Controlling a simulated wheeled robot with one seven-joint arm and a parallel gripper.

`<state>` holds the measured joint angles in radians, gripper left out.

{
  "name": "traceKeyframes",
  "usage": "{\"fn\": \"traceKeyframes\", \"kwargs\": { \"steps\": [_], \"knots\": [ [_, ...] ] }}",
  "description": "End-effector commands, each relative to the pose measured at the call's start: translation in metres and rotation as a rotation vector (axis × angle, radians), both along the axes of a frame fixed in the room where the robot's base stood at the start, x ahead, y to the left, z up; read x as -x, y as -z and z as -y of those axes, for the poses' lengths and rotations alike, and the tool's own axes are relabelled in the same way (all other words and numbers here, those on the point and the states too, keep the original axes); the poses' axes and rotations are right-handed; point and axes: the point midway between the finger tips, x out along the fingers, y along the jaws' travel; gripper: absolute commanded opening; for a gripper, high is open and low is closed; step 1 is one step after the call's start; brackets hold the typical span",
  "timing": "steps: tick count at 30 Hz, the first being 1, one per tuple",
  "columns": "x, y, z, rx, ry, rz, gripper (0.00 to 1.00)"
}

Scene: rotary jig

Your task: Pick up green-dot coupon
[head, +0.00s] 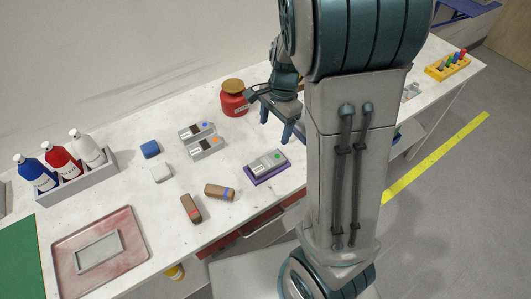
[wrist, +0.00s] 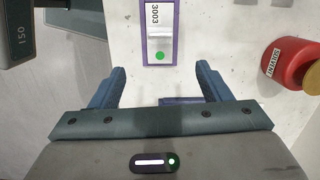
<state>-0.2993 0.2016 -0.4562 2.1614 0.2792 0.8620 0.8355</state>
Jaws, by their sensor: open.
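The green-dot coupon (head: 268,163) is a grey metal block with a white label and a green dot. It sits in a purple-edged holder (head: 265,178) on the white bench. In the wrist view the coupon (wrist: 160,20) shows at the top centre, its label reading "3003", with the green dot towards my gripper. My gripper (head: 276,124) is open and empty, raised above the bench behind the coupon. In the wrist view its two blue fingers (wrist: 161,72) are spread wide, and the coupon lies beyond their tips, roughly centred between them.
Coupons with a blue dot (head: 194,131) and an orange dot (head: 206,147) lie to the left. A red jar (head: 234,103) stands behind; it is at right in the wrist view (wrist: 287,60). Brown blocks (head: 219,191), a bottle rack (head: 80,184) and a red tray (head: 125,228) are farther left.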

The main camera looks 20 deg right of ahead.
Motion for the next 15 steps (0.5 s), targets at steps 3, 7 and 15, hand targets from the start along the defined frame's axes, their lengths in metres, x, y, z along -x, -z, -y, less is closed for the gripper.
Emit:
{"fn": "traceKeyframes", "kwargs": {
  "steps": [3,7,15],
  "knots": [
    [-0.007,0.005,0.003,0.012,0.062,-0.02,0.71],
    [-0.008,0.02,0.002,0.017,0.083,-0.027,0.71],
    [-0.005,0.073,-0.004,0.016,0.083,-0.029,0.71]
  ]
}}
